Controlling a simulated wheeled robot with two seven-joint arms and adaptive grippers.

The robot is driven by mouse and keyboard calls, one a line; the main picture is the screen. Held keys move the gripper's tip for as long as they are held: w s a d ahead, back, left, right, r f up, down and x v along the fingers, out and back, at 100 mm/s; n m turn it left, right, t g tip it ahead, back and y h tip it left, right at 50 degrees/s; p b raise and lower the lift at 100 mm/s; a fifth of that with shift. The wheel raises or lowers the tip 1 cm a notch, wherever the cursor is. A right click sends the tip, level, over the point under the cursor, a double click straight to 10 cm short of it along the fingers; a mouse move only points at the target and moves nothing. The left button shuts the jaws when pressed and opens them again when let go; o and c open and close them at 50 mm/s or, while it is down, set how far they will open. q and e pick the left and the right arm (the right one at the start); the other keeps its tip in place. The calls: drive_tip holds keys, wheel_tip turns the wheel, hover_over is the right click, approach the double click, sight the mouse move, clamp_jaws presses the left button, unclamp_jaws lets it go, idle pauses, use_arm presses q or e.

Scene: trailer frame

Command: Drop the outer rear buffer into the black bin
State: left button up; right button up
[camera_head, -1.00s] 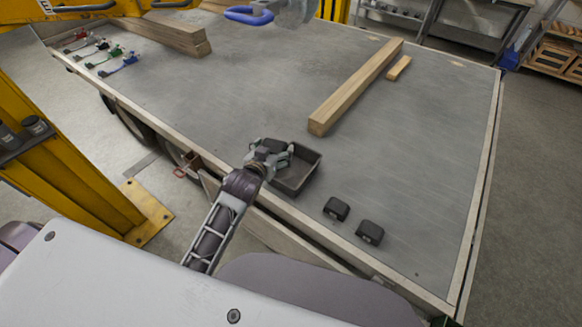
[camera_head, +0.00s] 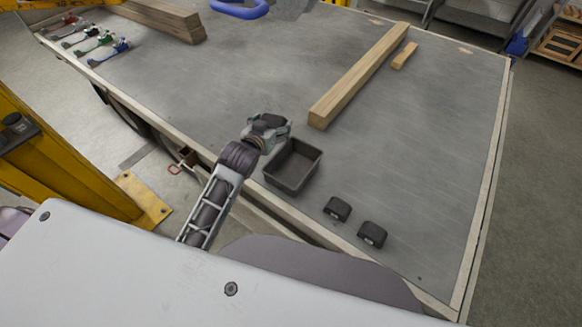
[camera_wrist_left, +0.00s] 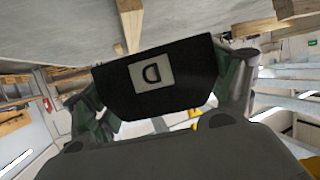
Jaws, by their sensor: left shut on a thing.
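My left gripper (camera_head: 268,126) is shut on a black buffer (camera_wrist_left: 155,78). In the left wrist view the buffer sits between the fingers, and a pale label with a dark letter "D" faces the camera. The black bin (camera_head: 292,166) is an open rectangular tray near the front edge of the trailer deck. Its visible inside looks empty. The gripper is just beyond and left of the bin in the head view; its height above the deck is hard to tell. Two more black buffers (camera_head: 337,208) (camera_head: 372,234) stand on the deck right of the bin. My right gripper is not in view.
A long wooden beam (camera_head: 360,75) and a short block (camera_head: 404,55) lie on the deck (camera_head: 430,150) beyond the bin. More beams (camera_head: 160,18) and several coloured-handled straps or tools (camera_head: 100,42) lie at the far left. A yellow post (camera_head: 60,160) stands left of the trailer.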

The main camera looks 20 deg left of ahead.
use_arm(q)
drive_tip(key=shift+w+r, duration=0.25)
drive_tip(key=shift+w, duration=0.2)
drive_tip(key=shift+w+d+f+m+h+b, duration=0.15)
drive_tip(key=shift+w+m+h, duration=0.1)
drive_tip(key=shift+w, duration=0.2)
drive_tip(key=shift+w+d+r+m+h+b, duration=0.15)
drive_tip(key=shift+w+h, duration=0.1)
drive_tip(key=shift+w, duration=0.2)
drive_tip(key=w+d+f+m+h, duration=0.1)
drive_tip(key=f, duration=0.5)
drive_tip(key=w+d+f+m+h+b, duration=0.1)
drive_tip(key=w+d+f+m+h, duration=0.1)
drive_tip(key=f, duration=0.4)
drive_tip(key=shift+w+f+g, duration=0.2)
drive_tip(key=shift+w+g, duration=0.1)
drive_tip(key=shift+g, duration=0.1)
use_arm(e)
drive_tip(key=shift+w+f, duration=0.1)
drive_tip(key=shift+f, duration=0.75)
use_arm(q)
drive_tip(key=shift+f, duration=0.2)
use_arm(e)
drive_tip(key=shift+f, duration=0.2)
